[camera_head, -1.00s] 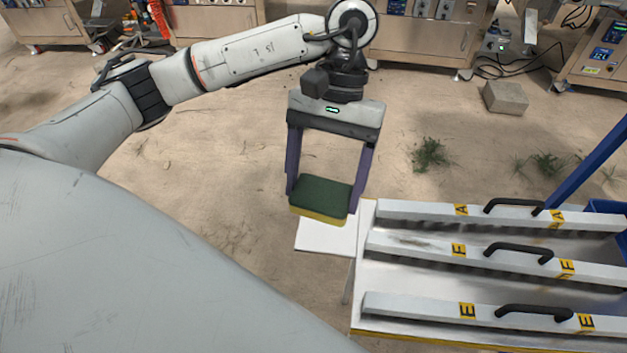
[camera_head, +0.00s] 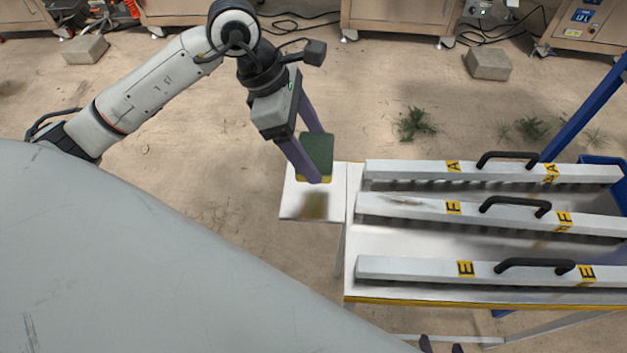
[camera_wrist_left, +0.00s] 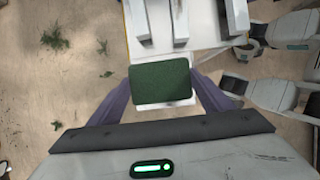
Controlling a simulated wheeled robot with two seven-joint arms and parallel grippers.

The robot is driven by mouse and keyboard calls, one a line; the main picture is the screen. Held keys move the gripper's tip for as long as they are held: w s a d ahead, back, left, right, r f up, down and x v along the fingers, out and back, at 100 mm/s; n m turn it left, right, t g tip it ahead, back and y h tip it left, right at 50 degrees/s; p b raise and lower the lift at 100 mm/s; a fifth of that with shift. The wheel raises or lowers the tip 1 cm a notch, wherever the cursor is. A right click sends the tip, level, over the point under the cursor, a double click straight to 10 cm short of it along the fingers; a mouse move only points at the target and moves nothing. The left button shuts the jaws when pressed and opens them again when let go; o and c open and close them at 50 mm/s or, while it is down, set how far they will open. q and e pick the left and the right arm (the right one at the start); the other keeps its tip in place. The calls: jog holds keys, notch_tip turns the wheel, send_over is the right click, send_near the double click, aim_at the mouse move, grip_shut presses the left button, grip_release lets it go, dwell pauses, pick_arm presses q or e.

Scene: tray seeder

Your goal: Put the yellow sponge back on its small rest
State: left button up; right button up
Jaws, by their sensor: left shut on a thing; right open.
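The sponge (camera_head: 317,150) has a green top and a thin yellow underside. My left gripper (camera_head: 316,162) is shut on it, with a purple finger on either side. It is held level or nearly so above the small white rest (camera_head: 292,206), with a dark yellowish patch under it on the rest. In the left wrist view the green face of the sponge (camera_wrist_left: 160,80) hides most of the rest (camera_wrist_left: 148,106). My right gripper (camera_head: 441,346) shows only its purple fingertips at the bottom edge, apart and empty.
The metal table (camera_head: 353,235) joins the rest on its right. It carries three long white bars with black handles, lettered A (camera_head: 430,172), F (camera_head: 420,208) and E (camera_head: 420,268). A blue post (camera_head: 585,112) stands at the right. Bare ground lies left of the rest.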

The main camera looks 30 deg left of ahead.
pick_arm(q)
jog(key=shift+f, duration=4.2)
jog(key=o, duration=1)
jog(key=shift+c, duration=0.2)
jog(key=shift+r, duration=0.25)
jog(key=v, duration=1.2)
jog(key=shift+f, duration=0.1)
